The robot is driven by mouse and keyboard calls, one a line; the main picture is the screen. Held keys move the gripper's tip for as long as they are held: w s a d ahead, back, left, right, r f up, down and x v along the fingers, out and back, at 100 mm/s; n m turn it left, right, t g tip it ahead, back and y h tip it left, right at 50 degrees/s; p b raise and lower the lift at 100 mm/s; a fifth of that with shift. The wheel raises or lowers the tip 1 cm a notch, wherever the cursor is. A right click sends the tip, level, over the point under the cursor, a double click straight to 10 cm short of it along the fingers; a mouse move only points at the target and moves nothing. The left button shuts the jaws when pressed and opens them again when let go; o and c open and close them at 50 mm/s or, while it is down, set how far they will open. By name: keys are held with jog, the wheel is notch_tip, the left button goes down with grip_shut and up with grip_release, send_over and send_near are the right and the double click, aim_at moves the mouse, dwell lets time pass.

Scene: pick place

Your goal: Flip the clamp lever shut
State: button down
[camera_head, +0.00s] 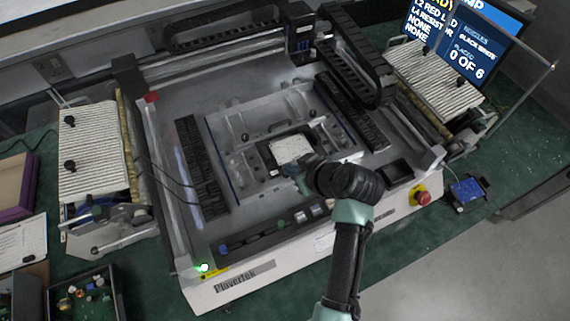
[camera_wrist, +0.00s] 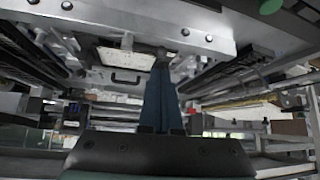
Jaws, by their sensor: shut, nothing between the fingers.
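A pale board (camera_head: 291,148) sits in a dark-edged holder in the middle of the machine's grey fixture plate (camera_head: 238,128). In the wrist view, the pale board (camera_wrist: 118,58) shows just left of my fingertips. My gripper (camera_head: 297,172) reaches in from the front and is at the board's near edge. In the wrist view, my gripper's blue-grey fingers (camera_wrist: 160,72) are together with nothing between them. A small dark part (camera_wrist: 160,51) lies at the fingertips; I cannot tell whether it is the clamp lever or whether they touch it. The lever's position is not clear.
A dark gantry (camera_head: 350,55) spans the back right of the machine. Black slotted strips (camera_head: 200,165) flank the fixture. Ribbed feeder banks (camera_head: 92,150) stand at left and right. A red stop button (camera_head: 422,197) is at the front right corner. A screen (camera_head: 465,45) stands behind.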

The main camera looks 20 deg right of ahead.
jog(key=shift+x, duration=2.2)
